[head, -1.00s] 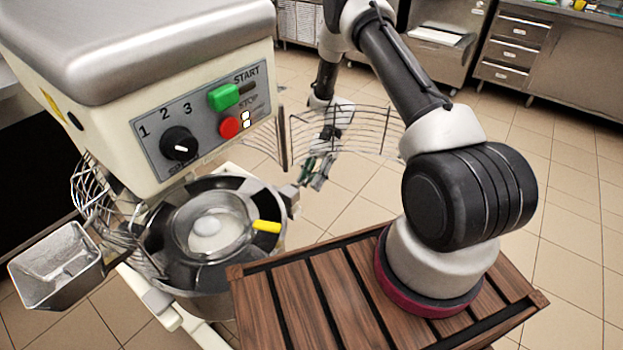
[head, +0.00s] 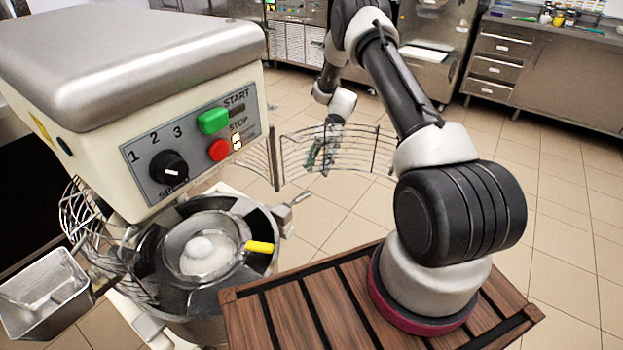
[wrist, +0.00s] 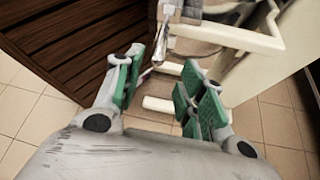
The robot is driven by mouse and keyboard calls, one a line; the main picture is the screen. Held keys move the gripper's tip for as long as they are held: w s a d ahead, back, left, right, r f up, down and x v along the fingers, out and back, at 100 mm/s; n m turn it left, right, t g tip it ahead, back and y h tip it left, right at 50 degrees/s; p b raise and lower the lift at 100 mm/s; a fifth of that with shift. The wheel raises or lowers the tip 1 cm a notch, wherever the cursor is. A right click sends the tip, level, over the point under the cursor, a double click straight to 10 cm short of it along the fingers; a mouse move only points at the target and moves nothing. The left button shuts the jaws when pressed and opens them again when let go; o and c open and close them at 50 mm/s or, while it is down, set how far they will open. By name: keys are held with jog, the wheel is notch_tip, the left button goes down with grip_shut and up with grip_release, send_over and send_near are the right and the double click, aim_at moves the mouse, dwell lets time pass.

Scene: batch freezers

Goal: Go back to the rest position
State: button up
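My gripper (wrist: 160,92) shows in the wrist view with its two green-padded fingers apart and nothing between them. In the head view my gripper (head: 318,155) is small, beyond the wire guard (head: 340,150), and partly hidden behind its bars. It hangs in the air over the tiled floor, apart from the mixer. My arm rises from its base and bends over to the far side of the guard.
The mixer (head: 130,80) stands at the left with its bowl (head: 180,325), which holds a bowl with a yellow handle (head: 260,247) and white contents. A metal chute (head: 45,300) is at the far left. Steel cabinets (head: 560,75) stand behind. Tiled floor (head: 570,240) is open at the right.

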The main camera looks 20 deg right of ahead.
jog(key=shift+w+d+r, duration=0.2)
jog(key=shift+d, duration=0.05)
dwell(0.3)
